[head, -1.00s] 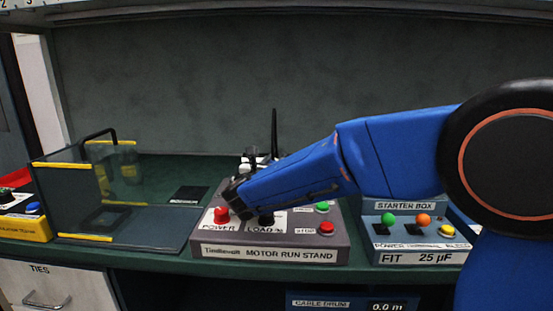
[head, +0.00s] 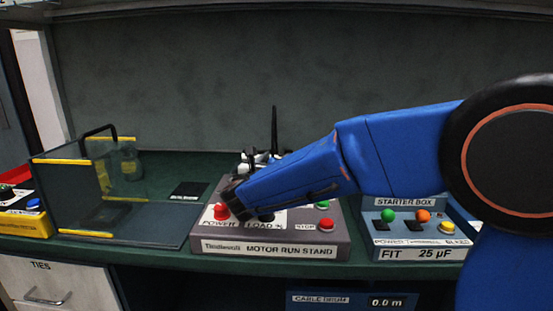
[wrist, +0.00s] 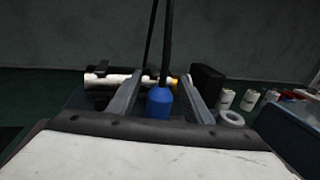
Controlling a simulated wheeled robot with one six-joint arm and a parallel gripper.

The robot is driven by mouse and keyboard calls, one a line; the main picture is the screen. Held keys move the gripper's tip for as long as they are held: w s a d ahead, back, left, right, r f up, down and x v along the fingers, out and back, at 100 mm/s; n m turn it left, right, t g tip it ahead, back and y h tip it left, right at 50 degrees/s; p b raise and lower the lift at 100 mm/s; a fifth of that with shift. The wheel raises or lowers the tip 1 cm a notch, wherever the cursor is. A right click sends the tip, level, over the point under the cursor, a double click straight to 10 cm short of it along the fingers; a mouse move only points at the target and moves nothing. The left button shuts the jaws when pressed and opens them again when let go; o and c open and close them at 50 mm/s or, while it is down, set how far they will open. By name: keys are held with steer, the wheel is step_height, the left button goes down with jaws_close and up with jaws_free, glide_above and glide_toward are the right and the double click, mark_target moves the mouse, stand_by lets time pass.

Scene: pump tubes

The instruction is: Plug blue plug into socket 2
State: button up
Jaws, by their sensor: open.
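The blue plug (wrist: 159,103) stands between my gripper's two fingers in the wrist view, with a black cable (wrist: 166,45) rising from its top. My gripper (wrist: 159,79) is open, with a finger on either side of the plug. I cannot tell whether either finger touches it. In the head view my gripper (head: 234,200) is over the left part of the grey motor run stand (head: 268,250), beside the red power knob (head: 221,211). The plug is hidden there behind my arm. I cannot make out socket 2 in either view.
A white cylindrical part (wrist: 112,80) lies behind the fingers in the wrist view. A clear guard with yellow edges (head: 86,235) stands left of the stand. The blue starter box (head: 405,242) is on the right.

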steer(key=v, duration=1.6)
steer(key=shift+s, duration=0.2)
